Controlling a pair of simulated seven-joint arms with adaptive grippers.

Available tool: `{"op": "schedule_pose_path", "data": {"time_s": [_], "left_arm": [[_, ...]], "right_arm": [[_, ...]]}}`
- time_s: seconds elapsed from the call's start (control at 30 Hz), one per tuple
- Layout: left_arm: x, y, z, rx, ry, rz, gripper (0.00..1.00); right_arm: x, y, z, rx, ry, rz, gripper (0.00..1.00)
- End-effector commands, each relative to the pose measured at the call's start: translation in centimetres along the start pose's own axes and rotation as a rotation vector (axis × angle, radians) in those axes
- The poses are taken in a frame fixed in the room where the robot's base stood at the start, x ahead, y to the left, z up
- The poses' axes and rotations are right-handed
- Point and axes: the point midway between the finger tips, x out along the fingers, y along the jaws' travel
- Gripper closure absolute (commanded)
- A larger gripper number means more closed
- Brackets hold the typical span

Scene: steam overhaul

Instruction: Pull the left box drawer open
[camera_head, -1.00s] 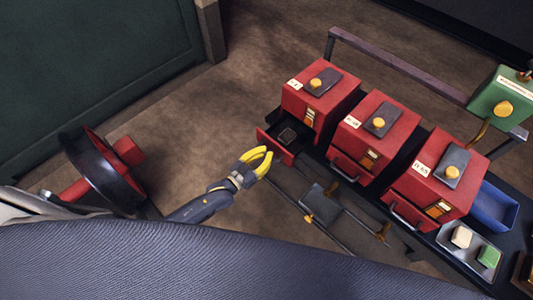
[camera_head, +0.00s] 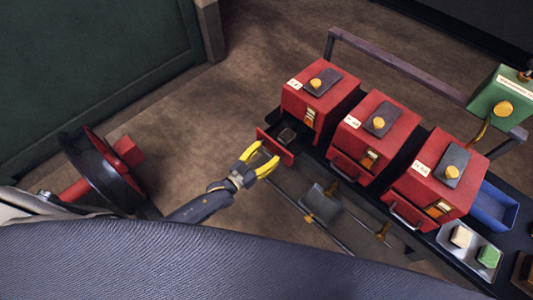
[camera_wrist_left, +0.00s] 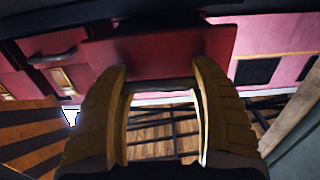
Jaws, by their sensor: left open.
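The left red box (camera_head: 318,103) stands at the left end of the row, with a grey plate and yellow knob on top. Its drawer (camera_head: 284,153) stands out from the box, with a small dark block (camera_head: 287,136) inside. My left gripper (camera_head: 267,158), with yellow fingers, is open at the outer side of the drawer front. In the left wrist view the red drawer front (camera_wrist_left: 160,50) lies just beyond and between the spread fingertips (camera_wrist_left: 160,75). I cannot tell whether they touch it. My right gripper is not in view.
A grey tray (camera_head: 474,263), a blue bin (camera_head: 493,207) and a green box (camera_head: 500,100) are at the right. A black wheel (camera_head: 95,175) stands left of my arm.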

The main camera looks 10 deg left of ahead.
Motion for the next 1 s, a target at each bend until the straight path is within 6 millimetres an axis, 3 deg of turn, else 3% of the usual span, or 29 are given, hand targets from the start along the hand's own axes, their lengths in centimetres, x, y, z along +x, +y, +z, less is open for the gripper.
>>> {"op": "schedule_pose_path", "data": {"time_s": [0.07, 0.13, 0.57, 1.0], "left_arm": [[0.3, 0.0, -0.7, -0.002, 0.017, 0.001, 0.09], [0.3, 0.1, -0.7, -0.002, 0.017, 0.001, 0.00], [-0.7, 0.1, -0.2, -0.002, 0.006, 0.001, 0.00], [-7.8, 0.2, -0.2, -0.002, 0.007, 0.002, 0.00]], "right_arm": [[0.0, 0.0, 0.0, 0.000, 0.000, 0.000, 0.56], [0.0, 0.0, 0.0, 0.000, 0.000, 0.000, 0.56], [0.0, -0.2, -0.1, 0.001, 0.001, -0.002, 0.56], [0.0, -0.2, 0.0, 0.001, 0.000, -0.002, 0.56]]}}
